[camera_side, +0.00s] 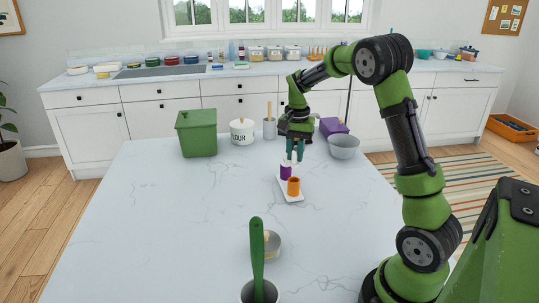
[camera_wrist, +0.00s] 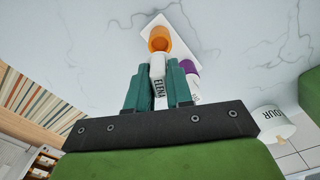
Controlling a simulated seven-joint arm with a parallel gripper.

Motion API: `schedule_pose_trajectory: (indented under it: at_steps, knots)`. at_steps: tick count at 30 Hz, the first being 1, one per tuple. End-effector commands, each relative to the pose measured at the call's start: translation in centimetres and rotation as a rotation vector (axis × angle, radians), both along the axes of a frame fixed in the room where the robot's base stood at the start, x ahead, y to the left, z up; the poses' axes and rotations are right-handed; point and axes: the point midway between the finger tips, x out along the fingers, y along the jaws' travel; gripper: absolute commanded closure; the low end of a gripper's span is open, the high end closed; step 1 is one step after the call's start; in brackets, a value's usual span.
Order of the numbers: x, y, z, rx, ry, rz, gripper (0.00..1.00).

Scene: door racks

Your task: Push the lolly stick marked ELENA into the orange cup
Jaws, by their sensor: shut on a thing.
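The white lolly stick marked ELENA (camera_wrist: 158,84) is held between my gripper's teal fingers in the wrist view, its lettering readable. My gripper (camera_side: 294,154) points down above the white tray (camera_side: 291,198) in the side view. The orange cup (camera_side: 293,187) stands on the tray's near part; it also shows in the wrist view (camera_wrist: 159,38), just beyond the stick's white end. That end overlaps the cup's edge in the picture; I cannot tell whether they touch. The purple cup (camera_side: 286,173) stands behind the orange one, and is partly hidden by a finger in the wrist view (camera_wrist: 190,67).
A white piece with dark lettering (camera_wrist: 193,92) shows beside the right finger. A green bin (camera_side: 197,135), a flour canister (camera_side: 242,132), a grey bowl (camera_side: 344,147) and a purple box (camera_side: 332,126) stand behind. A green-handled utensil (camera_side: 257,256) stands in front.

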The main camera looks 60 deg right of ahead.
Motion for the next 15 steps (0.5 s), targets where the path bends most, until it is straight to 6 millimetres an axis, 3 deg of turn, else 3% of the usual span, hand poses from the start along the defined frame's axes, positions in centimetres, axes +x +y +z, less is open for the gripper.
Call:
schedule_pose_trajectory:
  at_steps: [6, 15]
  knots:
    - [0.0, 0.0, -2.1, 0.001, 0.001, -0.001, 1.00]
    - [0.0, 0.0, -3.3, 0.000, -0.001, -0.002, 1.00]
